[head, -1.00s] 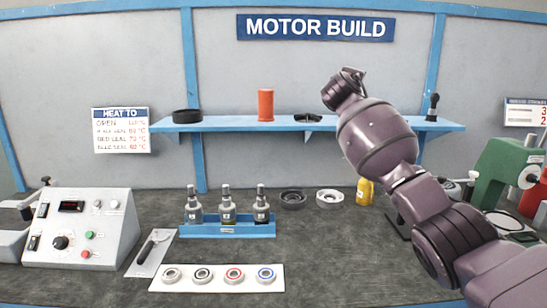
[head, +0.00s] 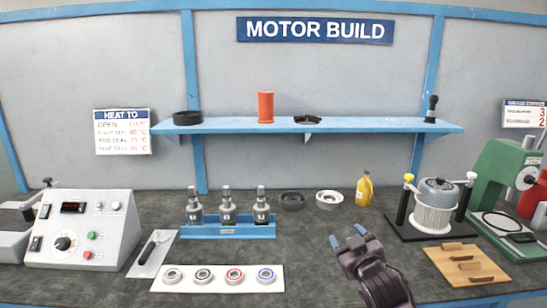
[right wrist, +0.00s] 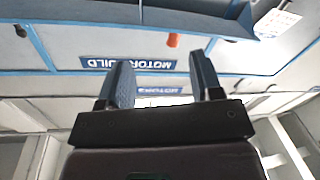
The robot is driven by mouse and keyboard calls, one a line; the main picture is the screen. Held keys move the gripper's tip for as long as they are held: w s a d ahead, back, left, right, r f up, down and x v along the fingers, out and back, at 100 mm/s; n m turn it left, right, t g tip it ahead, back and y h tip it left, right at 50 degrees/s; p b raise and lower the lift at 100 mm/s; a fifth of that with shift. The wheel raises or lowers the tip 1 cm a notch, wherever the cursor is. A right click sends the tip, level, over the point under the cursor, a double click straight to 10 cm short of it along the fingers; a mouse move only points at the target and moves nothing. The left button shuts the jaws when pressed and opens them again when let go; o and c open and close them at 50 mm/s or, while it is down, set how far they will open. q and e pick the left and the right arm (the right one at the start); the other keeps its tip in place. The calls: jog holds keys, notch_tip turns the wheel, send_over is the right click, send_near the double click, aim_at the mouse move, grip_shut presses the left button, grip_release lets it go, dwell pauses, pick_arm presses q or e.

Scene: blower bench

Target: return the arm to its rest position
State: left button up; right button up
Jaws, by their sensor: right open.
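My right gripper (head: 356,240) is low at the front of the bench in the head view, right of the bearing strip. Its two fingers are apart with nothing between them. In the right wrist view the fingers of the gripper (right wrist: 158,82) stand apart and empty, with the wall and the sign behind them, upside down. The gripper looks clear of the bench items. My left gripper is in neither view.
A white strip with several bearings (head: 218,285) lies left of the gripper. A blue bottle rack (head: 228,232) stands behind it. A motor in a fixture (head: 436,205), a wooden board (head: 462,266) and a green press (head: 502,175) stand right. A shelf (head: 350,126) spans the back wall.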

jog(key=s+d+f+m+g+h, duration=0.1)
jog(key=s+d+f+g, duration=0.1)
jog(key=s+f, duration=0.6)
jog(key=s+d+f+m+g+h, duration=0.1)
jog(key=s+d+f, duration=0.3)
jog(key=s+f, duration=0.5)
jog(key=s+d+f+m+g+h, duration=0.1)
jog(key=s+d+f+m+g, duration=0.2)
jog(key=s+f, duration=0.6)
jog(key=s, duration=1.2)
jog(key=shift+d+g+p, duration=0.25)
jog(key=shift+g+p, duration=0.05)
jog(key=shift+g, duration=0.1)
